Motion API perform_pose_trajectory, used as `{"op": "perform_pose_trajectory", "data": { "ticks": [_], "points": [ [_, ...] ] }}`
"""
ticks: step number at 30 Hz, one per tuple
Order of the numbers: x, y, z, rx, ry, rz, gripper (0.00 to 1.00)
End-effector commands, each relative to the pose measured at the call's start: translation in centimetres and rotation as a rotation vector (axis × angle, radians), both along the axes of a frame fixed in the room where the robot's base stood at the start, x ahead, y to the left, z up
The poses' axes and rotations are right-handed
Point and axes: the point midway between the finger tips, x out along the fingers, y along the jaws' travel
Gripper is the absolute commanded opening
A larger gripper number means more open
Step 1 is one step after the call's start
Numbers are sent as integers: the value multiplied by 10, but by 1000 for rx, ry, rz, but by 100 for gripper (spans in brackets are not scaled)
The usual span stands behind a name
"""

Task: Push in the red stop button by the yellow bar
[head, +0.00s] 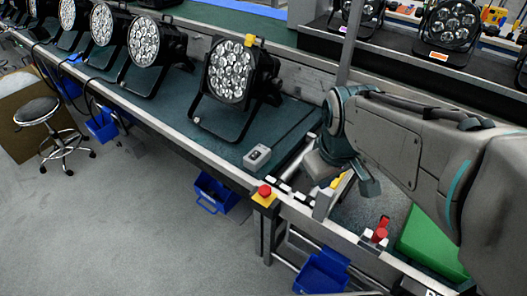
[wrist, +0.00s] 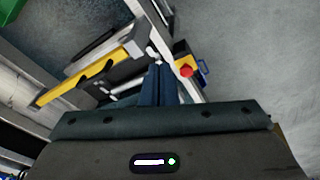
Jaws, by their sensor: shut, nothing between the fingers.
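The red stop button (head: 265,190) sits on a small yellow box at the front corner of the workbench rail. It also shows in the wrist view as a red button (wrist: 186,71), just right of my fingertips. The yellow bar (wrist: 92,68) lies left of the fingers in the wrist view; a short yellow piece of it (head: 338,181) shows beside my arm in the head view. My gripper (wrist: 162,68) is shut and empty, its dark blue fingers side by side. In the wrist picture a small gap separates them from the button; the depth is hard to tell.
A grey switch box (head: 257,156) and a row of par cans (head: 229,72) stand on the bench left of my arm. Red cylinders (head: 380,231) and a green bin (head: 432,243) are at right. Blue bins (head: 216,192) hang below; the floor in front is open.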

Motion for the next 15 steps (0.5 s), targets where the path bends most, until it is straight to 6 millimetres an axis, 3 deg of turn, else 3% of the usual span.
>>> {"op": "perform_pose_trajectory", "data": {
  "ticks": [3, 15],
  "points": [
    [29, 15, -6, -67, 44, 313, 0],
    [113, 77, -37, -189, 148, 1379, 0]
  ]
}}
